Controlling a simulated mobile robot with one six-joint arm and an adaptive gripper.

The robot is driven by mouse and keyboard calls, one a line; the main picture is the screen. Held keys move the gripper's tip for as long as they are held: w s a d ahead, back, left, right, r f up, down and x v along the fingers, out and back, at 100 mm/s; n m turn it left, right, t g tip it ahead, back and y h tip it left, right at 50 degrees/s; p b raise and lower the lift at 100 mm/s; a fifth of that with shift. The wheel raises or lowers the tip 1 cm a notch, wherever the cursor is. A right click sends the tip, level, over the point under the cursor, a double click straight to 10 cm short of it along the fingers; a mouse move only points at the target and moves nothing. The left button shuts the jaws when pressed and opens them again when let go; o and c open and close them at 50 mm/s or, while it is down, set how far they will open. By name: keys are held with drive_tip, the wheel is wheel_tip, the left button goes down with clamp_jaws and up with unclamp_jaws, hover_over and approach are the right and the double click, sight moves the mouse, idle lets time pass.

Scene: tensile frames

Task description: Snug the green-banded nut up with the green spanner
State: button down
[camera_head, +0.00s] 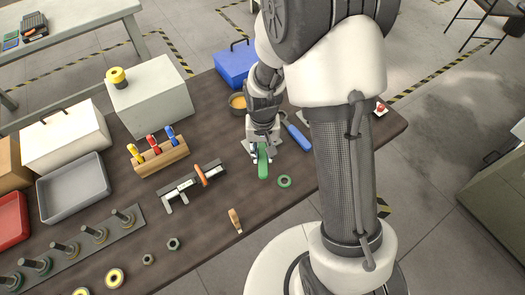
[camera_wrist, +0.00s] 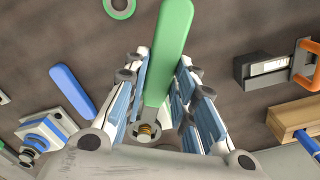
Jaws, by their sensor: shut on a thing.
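My gripper (camera_wrist: 153,90) is shut on the green spanner (camera_wrist: 174,40), with its fingers on both sides of the handle. In the head view my gripper (camera_head: 262,143) is over the table and the green handle (camera_head: 263,164) sticks out towards the front. In the wrist view the spanner's grey end is low between the fingers, by a brass-coloured threaded piece (camera_wrist: 146,130). I cannot tell whether that end is around it or only over it. No green band shows there, so I cannot pick out the green-banded nut. The wrist hides that spot in the head view.
A green ring (camera_head: 284,181) lies right of the spanner. A blue-handled tool (camera_head: 298,135) lies behind it. A grey block with a blue band (camera_wrist: 48,135) is at lower left in the wrist view.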

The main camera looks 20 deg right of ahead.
drive_tip(key=shift+r+p, duration=2.8)
drive_tip(key=shift+r, duration=1.05)
drive_tip(key=shift+f, duration=0.1)
